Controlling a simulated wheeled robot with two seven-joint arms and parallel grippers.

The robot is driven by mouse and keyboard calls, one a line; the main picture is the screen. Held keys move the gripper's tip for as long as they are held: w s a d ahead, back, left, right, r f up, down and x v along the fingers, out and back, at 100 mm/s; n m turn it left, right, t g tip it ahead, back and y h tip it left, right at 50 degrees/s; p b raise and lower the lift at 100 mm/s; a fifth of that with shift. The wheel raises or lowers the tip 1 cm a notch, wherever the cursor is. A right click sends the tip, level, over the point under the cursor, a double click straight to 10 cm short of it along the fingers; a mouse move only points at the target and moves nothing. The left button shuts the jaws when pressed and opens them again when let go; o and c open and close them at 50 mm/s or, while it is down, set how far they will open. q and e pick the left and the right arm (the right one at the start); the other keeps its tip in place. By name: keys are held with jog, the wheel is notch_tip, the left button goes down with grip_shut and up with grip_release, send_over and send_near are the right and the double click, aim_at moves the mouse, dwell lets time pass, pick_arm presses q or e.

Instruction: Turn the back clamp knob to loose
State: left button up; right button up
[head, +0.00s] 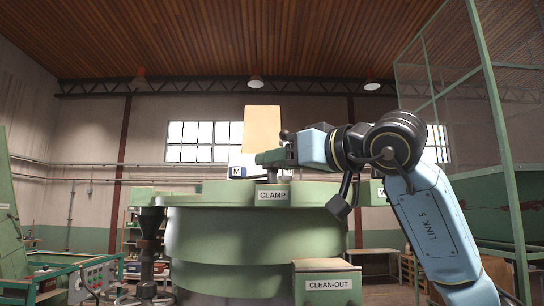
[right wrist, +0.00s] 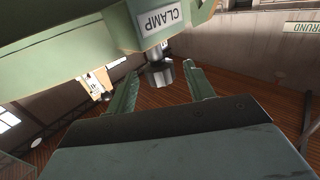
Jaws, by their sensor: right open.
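A short metal clamp knob (right wrist: 161,76) shows in the right wrist view, mounted on the green machine beside a white CLAMP label (right wrist: 160,17). The knob appears between the two fingertips of my right gripper (right wrist: 158,68), with a visible gap to each finger. The gripper is open and holds nothing. In the head view my right gripper (head: 270,158) reaches in from the right, above the CLAMP label (head: 272,195) on the machine's rim. The knob cannot be made out in the head view. Its setting cannot be read. My left gripper is out of view.
The round green machine (head: 240,238) fills the middle, with a CLEAN-OUT box (head: 327,284) in front. A box marked M (head: 237,171) stands on or behind its top. A green mesh frame (head: 497,130) rises at right. A control box (head: 92,278) stands at lower left.

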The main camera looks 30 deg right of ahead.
jog(key=shift+w+a, duration=0.2)
jog(key=shift+w, duration=0.75)
jog(key=shift+w+a, duration=0.1)
jog(key=shift+w, duration=0.1)
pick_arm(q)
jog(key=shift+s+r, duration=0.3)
pick_arm(e)
grip_shut()
